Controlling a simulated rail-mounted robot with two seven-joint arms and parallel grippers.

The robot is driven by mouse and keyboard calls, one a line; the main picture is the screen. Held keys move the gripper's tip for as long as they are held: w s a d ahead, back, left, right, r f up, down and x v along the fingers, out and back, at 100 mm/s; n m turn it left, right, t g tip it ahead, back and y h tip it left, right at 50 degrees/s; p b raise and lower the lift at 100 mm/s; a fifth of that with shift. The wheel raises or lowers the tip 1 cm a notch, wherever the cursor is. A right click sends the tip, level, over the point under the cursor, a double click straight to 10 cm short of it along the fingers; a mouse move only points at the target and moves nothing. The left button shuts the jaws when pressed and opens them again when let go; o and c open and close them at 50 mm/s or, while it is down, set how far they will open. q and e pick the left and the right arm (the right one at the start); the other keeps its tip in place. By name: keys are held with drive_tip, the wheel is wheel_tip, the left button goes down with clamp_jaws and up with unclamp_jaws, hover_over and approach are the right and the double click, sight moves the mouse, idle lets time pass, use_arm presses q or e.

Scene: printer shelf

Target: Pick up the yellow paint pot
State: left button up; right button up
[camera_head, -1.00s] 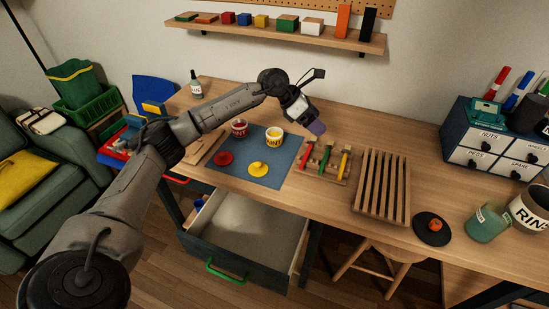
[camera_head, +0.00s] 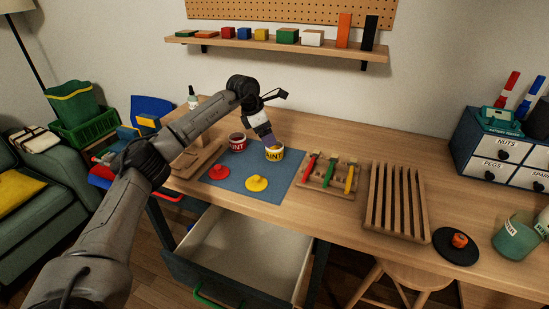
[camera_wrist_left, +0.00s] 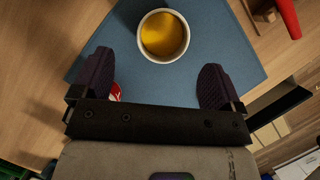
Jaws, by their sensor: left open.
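The yellow paint pot (camera_head: 274,153) stands upright and lidless on the blue mat (camera_head: 228,182), with a "PAINT" label on its side. In the left wrist view the pot (camera_wrist_left: 163,35) shows from above, with yellow paint inside a white rim. My left gripper (camera_head: 268,140) is just above and beside the pot in the head view. In the left wrist view its purple fingers are wide apart (camera_wrist_left: 155,82), and the pot lies ahead of them, not between them. The yellow lid (camera_head: 257,184) lies on the mat in front of the pot. My right gripper is not in view.
A red paint pot (camera_head: 237,143) and a red lid (camera_head: 218,172) are left of the yellow pot. A rack with coloured brushes or tools (camera_head: 330,174) and a slatted wooden rack (camera_head: 397,203) stand to the right. An open drawer (camera_head: 250,250) juts out below the desk.

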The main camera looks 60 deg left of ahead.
sight(275, 148)
use_arm(q)
drive_tip(key=shift+b+x, duration=0.3)
drive_tip(key=shift+x, duration=0.95)
drive_tip(key=b+x, duration=0.3)
drive_tip(key=x, duration=0.1)
drive_tip(key=shift+d+f, duration=0.15)
drive_tip(key=shift+f, duration=0.05)
drive_tip(key=shift+w+d+f, duration=0.1)
drive_tip(key=shift+w+f, duration=0.1)
drive_tip(key=shift+f, duration=0.05)
drive_tip(key=shift+c, duration=0.8)
drive_tip(key=c, duration=0.9)
